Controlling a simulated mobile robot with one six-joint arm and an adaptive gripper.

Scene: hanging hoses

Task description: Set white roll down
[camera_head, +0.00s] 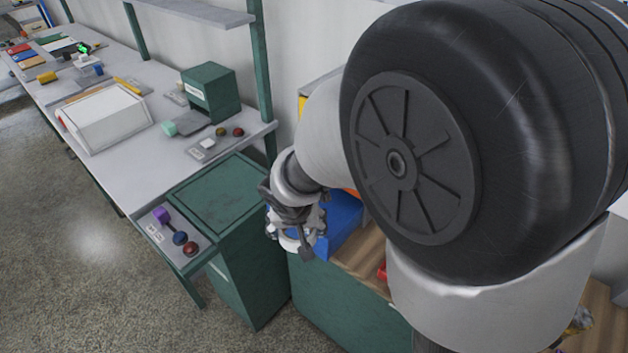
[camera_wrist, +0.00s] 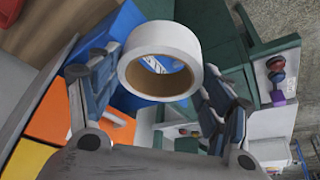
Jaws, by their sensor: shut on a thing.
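The white roll (camera_wrist: 162,38), a short ring with a brown inner core, sits between the two fingers of my gripper (camera_wrist: 158,72) in the wrist view. My gripper is shut on it, with a finger at each side. In the head view my gripper (camera_head: 296,226) is beside the blue bin, and a white part of the roll (camera_head: 290,243) shows under the fingers. The rest of the roll is hidden there by the gripper. I cannot tell its exact height above the surfaces below.
A blue bin (camera_head: 340,222) stands on a wooden top (camera_head: 364,262) beside the gripper. Orange (camera_wrist: 58,112) and yellow (camera_wrist: 28,160) bins are close by.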

